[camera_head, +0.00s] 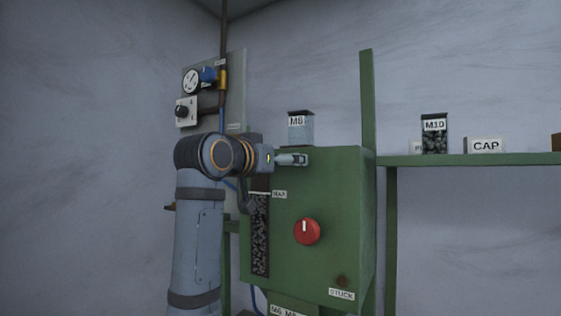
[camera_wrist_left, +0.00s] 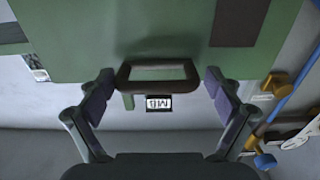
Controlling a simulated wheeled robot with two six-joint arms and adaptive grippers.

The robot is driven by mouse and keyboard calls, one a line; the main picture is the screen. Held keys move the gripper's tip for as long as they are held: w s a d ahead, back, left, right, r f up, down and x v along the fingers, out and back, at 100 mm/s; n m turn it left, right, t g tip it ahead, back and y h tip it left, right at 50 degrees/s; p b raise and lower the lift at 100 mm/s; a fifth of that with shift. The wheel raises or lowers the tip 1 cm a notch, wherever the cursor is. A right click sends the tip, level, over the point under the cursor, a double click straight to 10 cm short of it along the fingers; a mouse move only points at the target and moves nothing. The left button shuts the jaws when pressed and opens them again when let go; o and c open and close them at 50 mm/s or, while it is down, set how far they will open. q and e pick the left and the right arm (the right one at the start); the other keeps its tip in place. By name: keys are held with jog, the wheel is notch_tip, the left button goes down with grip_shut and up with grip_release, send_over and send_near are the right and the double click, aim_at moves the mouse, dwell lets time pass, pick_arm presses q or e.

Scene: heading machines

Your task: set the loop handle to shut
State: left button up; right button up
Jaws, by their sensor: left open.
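The loop handle (camera_wrist_left: 157,82) is a dark brown, rounded rectangular loop on the green machine (camera_head: 338,200). In the left wrist view it lies crosswise between the spread fingers of my left gripper (camera_wrist_left: 161,92), with a gap on each side. The fingers are open and no contact shows. In the head view my left gripper (camera_head: 291,159) is at the upper front of the machine, below the M8 container (camera_head: 300,130). I cannot make out the handle there; the gripper and arm seem to cover it. My right gripper is not in view.
A red knob (camera_head: 307,231) and a dark window of small parts (camera_head: 260,235) are on the machine front. A gauge panel (camera_head: 236,90) hangs behind my arm. A green shelf (camera_head: 480,159) at right bears an M10 jar (camera_head: 434,138) and a CAP box (camera_head: 485,146).

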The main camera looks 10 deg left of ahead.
pick_arm(q)
jog(key=v, duration=1.2)
